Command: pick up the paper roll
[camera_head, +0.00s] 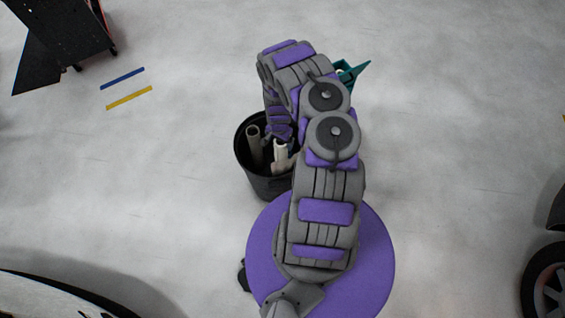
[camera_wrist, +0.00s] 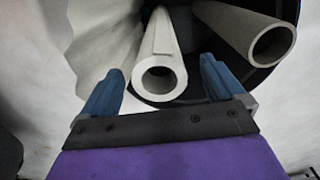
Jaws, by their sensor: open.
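A white paper roll (camera_wrist: 158,80) stands in a black bin, its hollow end facing the wrist camera. It also shows in the head view (camera_head: 281,155), partly hidden by my arm. My gripper (camera_wrist: 160,85) is open, with one blue finger on each side of this roll's end in the wrist view. I cannot tell whether a finger touches it. A second paper roll (camera_wrist: 245,35) lies to the right, outside the fingers; the head view shows it leaning at the bin's left (camera_head: 254,146). In the head view my gripper is mostly hidden behind my arm.
The black bin (camera_head: 261,186) stands on a pale floor just beyond my purple base. A teal object (camera_head: 353,75) shows behind my arm. Blue (camera_head: 122,78) and yellow (camera_head: 129,98) strips lie on the floor to the left. A wheel (camera_head: 548,287) is at the lower right.

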